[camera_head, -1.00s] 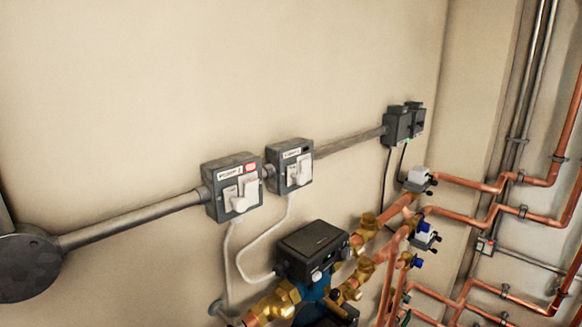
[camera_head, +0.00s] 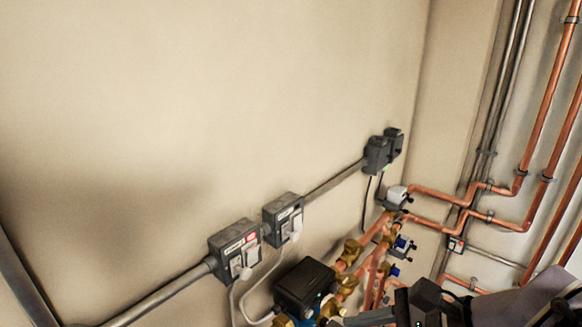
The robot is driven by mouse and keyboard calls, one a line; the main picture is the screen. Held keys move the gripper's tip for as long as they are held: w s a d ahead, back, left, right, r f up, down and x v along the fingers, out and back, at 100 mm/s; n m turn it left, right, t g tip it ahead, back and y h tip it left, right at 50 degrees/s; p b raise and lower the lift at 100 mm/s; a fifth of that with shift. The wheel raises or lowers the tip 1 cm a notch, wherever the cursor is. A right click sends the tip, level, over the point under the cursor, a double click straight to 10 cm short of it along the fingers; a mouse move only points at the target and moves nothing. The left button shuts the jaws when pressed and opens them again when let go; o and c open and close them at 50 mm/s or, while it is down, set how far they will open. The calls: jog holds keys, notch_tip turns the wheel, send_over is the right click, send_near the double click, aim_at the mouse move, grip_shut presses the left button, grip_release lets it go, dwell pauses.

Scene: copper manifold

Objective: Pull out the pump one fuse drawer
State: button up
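The left box (camera_head: 236,250) has a label, a red mark and a white switch or drawer part. The right box (camera_head: 284,220) has a label and a white part too. Both labels are too small to read surely, so I cannot tell which is pump one. No drawer visibly stands pulled out. My gripper (camera_head: 370,317) shows at the bottom edge, right of and below both boxes and apart from them. Its fingers are partly cut off, so its opening is unclear.
A black-topped pump (camera_head: 306,285) with brass valves stands below the boxes. Copper pipes (camera_head: 525,205) fill the right side. The wall above the boxes is clear.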

jog(key=w+d+r+m+t+y+p, duration=0.1)
jog(key=w+d+r+m+t+p, duration=0.1)
jog(key=w+r+m+p, duration=0.3)
jog(key=w+d+r+m+t+y, duration=0.2)
jog(key=r+m, duration=0.1)
jog(key=r, duration=0.5)
jog(key=b, duration=0.2)
send_near(297, 236)
jog(key=x, duration=0.8)
jog(key=shift+r, duration=0.1)
jog(key=shift+p, duration=0.3)
grip_shut()
jog(key=shift+s, duration=0.1)
